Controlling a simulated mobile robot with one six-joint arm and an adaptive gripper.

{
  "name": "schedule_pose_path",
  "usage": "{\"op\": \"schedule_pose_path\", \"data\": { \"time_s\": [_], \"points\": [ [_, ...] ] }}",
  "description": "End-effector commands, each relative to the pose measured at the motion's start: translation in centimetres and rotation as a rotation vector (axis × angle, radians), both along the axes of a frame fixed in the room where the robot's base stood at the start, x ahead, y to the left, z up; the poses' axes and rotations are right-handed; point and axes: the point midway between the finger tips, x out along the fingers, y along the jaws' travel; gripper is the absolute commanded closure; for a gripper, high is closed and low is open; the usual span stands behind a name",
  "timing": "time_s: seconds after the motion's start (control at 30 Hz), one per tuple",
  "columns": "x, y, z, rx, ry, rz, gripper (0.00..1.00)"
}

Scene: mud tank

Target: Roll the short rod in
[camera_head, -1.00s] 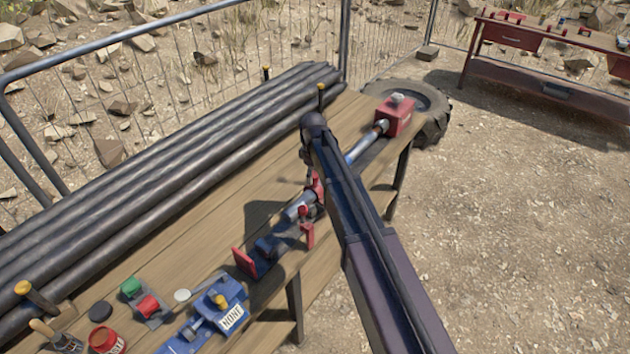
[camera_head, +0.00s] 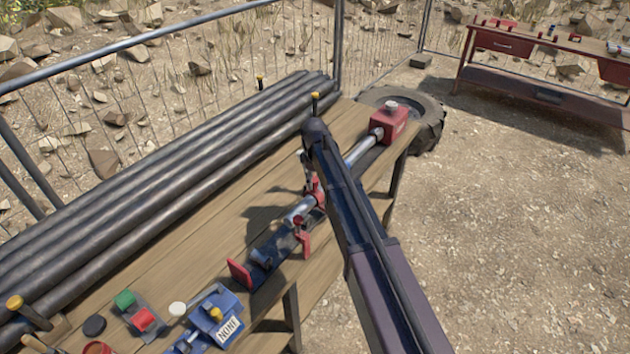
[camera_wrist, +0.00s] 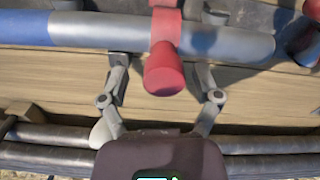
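A metal rod (camera_head: 363,149) runs along the right side of the workbench, from a red box (camera_head: 388,125) to a red clamp (camera_head: 315,190). A thicker grey piece (camera_head: 299,211) lies in line beyond the clamp, towards the blue rail. I cannot tell for sure which piece is the short rod. In the wrist view, a blue-grey rod (camera_wrist: 105,30) crosses the top and passes at the red clamp. Its red handle (camera_wrist: 164,70) points down between the fingers of my gripper (camera_wrist: 163,72). The fingers are apart, with gaps on both sides of the handle. My arm hides part of the clamp.
Long dark pipes (camera_head: 180,175) lie along the bench's left side. A blue box marked NONE (camera_head: 216,320) and a panel with green and red buttons (camera_head: 142,318) are at the near end. A wire fence stands behind. A tyre (camera_head: 428,110) and red bench (camera_head: 535,62) are farther back.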

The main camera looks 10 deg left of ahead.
Motion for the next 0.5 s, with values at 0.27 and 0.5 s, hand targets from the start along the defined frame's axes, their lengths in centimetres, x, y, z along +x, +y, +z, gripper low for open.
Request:
{"op": "schedule_pose_path", "data": {
  "time_s": [0.27, 0.5],
  "points": [
    [-0.05, 0.18, 0.0, 0.002, 0.0, 0.001, 0.15],
    [-0.24, -0.04, 0.0, 0.004, 0.001, -0.005, 0.15]
  ]
}}
